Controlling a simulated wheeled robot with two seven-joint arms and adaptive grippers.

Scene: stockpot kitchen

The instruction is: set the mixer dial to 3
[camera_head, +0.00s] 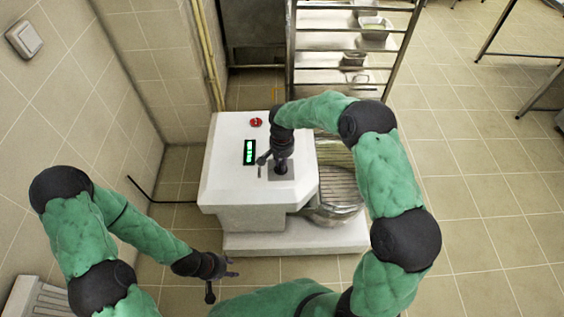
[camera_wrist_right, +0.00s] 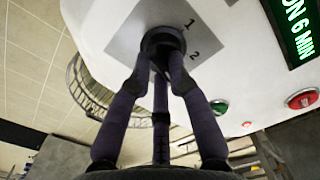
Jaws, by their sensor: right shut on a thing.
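The white mixer (camera_head: 229,185) stands in the middle of the head view. Its black dial (camera_wrist_right: 163,38) sits on a grey plate (camera_wrist_right: 128,42) in the right wrist view, with the numerals 1 and 2 visible beside it. Other numerals and the dial's pointer are hidden or not clear, so I cannot tell its setting. My right gripper (camera_head: 279,163) is over the mixer top, its fingers (camera_wrist_right: 158,80) shut on the dial from both sides. My left gripper (camera_head: 221,279) is open and empty, low in front of the mixer, apart from it.
A lit display (camera_wrist_right: 295,25) reads "ON 6 MIN". A green button (camera_wrist_right: 218,107) and a red button (camera_wrist_right: 303,98) are on the same face. A wire guard (camera_wrist_right: 88,88) is at the mixer's side.

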